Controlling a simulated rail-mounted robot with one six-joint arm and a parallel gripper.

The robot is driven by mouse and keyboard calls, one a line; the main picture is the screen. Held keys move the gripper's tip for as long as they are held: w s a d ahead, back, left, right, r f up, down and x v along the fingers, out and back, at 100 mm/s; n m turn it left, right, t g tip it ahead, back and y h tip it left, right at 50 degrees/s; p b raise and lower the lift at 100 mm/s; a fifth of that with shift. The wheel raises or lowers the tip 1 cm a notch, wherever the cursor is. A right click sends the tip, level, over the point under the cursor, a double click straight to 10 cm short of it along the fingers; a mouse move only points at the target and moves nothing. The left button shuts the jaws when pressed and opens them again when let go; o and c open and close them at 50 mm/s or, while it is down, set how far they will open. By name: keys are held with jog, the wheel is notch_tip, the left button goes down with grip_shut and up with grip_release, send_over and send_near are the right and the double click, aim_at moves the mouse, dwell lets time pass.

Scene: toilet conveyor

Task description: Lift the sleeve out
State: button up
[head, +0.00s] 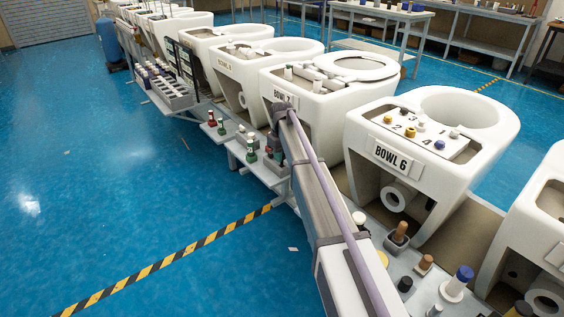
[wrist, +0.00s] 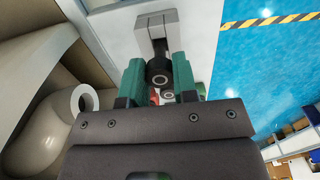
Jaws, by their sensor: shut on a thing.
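In the wrist view my gripper (wrist: 158,72) has two green fingers, one on each side of a short black cylindrical piece with a round opening, which looks like the sleeve (wrist: 158,76). The fingers are shut on it. A light grey slotted block (wrist: 157,22) stands just beyond the sleeve. I cannot tell whether the sleeve still touches the block. In the head view my arm reaches toward the shelf in front of Bowl 7 (head: 330,72), and the arm hides most of the gripper and the sleeve.
Small red and green bottles (head: 222,127) stand on the shelf left of the arm. Several small parts, including a blue-capped one (head: 462,275), lie at the lower right. The blue floor (head: 110,180) at left is open.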

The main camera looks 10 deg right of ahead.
jog(key=shift+r+p, duration=1.5)
jog(key=shift+r, duration=0.35)
